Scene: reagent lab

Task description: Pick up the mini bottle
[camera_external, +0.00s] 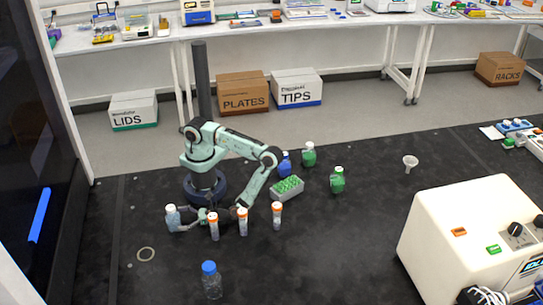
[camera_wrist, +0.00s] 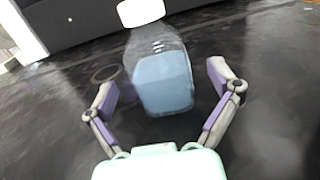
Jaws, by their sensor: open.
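A small clear bottle with a white cap and pale blue contents (camera_external: 173,218) stands on the black bench at the left. In the wrist view the same bottle (camera_wrist: 160,75) stands ahead of my gripper, near the middle between the fingers. My gripper (camera_external: 197,219) is low beside the bottle, to its right in the external view. In the wrist view my gripper (camera_wrist: 166,92) is open, one finger on each side of the bottle. I cannot tell whether either finger touches it.
Orange-capped tubes (camera_external: 242,221) stand close to my forearm. A blue-capped clear bottle (camera_external: 211,281) stands in front. A green tube rack (camera_external: 287,189), blue bottle (camera_external: 285,165) and green bottles (camera_external: 337,180) stand farther back. A white machine (camera_external: 470,235) is right.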

